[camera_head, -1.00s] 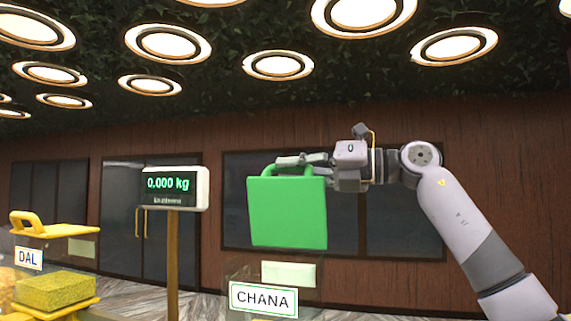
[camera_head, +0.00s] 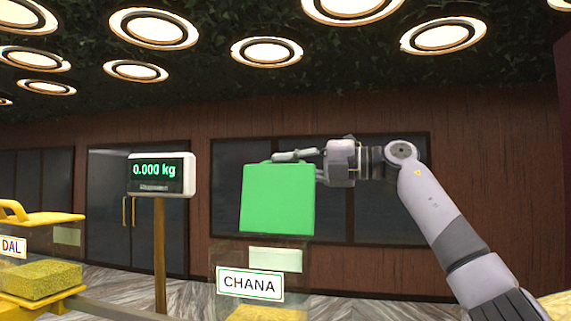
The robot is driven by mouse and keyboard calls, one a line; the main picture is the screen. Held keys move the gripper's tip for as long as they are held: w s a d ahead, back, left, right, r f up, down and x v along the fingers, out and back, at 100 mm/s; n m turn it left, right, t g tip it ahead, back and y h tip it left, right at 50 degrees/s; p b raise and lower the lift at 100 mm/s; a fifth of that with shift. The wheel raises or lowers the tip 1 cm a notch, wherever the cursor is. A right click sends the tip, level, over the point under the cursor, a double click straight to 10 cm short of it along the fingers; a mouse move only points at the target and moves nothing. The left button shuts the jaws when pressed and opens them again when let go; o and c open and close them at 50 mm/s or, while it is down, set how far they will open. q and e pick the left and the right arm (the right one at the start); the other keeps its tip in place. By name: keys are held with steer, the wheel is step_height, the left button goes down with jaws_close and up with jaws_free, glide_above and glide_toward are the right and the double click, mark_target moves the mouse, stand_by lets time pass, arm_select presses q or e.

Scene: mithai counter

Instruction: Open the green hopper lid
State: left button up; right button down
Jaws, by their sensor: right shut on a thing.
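The green hopper lid (camera_head: 278,198) stands nearly upright at the middle of the head view, its flat face toward me. Its lower edge is just above the clear hopper labelled CHANA (camera_head: 219,271). My right gripper (camera_head: 295,156) is at the lid's top edge, coming from the right, and is shut on the lid's handle. The handle is mostly hidden behind the top edge and the fingers. My left gripper is not in view.
A clear hopper labelled DAL (camera_head: 12,247) with a yellow lid (camera_head: 45,218) stands at the left. A scale display (camera_head: 162,174) reading 0.000 kg stands on a post between the hoppers. Dark window panels and a wooden wall are behind.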

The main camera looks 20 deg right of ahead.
steer(key=shift+r, duration=0.1)
steer(key=c, duration=1.6)
jaws_free()
steer(key=v, duration=0.7)
steer(key=shift+s+d, duration=0.2)
steer(key=shift+d, duration=0.15)
steer(key=shift+w+a, duration=0.1)
